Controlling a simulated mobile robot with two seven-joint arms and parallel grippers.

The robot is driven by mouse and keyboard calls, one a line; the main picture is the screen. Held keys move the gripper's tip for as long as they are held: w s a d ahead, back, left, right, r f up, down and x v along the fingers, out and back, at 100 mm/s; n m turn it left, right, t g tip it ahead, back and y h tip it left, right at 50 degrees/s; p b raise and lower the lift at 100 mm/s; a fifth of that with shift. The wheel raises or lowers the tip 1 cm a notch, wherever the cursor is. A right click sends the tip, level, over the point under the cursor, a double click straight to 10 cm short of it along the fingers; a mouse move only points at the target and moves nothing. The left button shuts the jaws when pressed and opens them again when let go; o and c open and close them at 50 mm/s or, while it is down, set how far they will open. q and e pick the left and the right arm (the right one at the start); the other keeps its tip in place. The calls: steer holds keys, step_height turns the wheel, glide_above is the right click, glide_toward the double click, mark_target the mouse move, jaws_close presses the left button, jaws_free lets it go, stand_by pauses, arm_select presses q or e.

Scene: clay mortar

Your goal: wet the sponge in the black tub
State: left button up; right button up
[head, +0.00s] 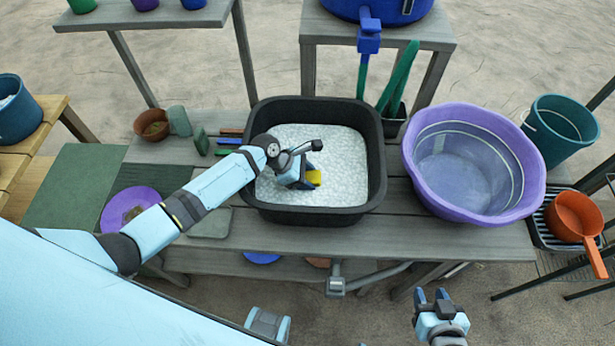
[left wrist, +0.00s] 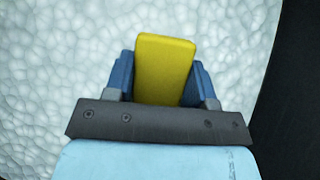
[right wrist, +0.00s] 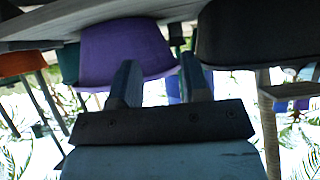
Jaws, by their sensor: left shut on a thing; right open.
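The black tub (head: 322,215) stands on the grey bench and holds whitish, bubbly-looking liquid (head: 345,160). My left gripper (head: 305,178) is over the tub, shut on the yellow sponge (head: 314,178). In the left wrist view the sponge (left wrist: 165,68) stands out between the two blue fingers, with the white surface behind it. I cannot tell whether the sponge touches the liquid. My right gripper (head: 432,298) is open and empty, in front of the bench and below its top. In the right wrist view its fingers (right wrist: 160,85) are apart.
A purple basin (head: 530,190) stands right of the tub, with an orange scoop (head: 578,215) and a teal bucket (head: 562,130) beyond it. Small pots (head: 152,125) and a purple disc (head: 130,207) lie left. A blue tank (head: 375,10) with a tap is behind the tub.

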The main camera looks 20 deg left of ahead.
arm_select(q)
step_height(320, 180, up, 9)
steer(key=p, duration=1)
steer(key=shift+r+p, duration=0.1)
steer(key=shift+p, duration=0.2)
steer(key=shift+r, duration=0.3)
step_height(320, 180, up, 7)
arm_select(e)
step_height(320, 180, up, 10)
steer(key=shift+d+m+h, duration=0.3)
steer(key=shift+d+m, duration=0.1)
steer(key=shift+d, duration=0.05)
arm_select(q)
steer(key=shift+f, duration=0.1)
arm_select(e)
steer(key=shift+s+d+f, duration=0.1)
steer(key=shift+s+f, duration=0.05)
steer(key=shift+f, duration=0.2)
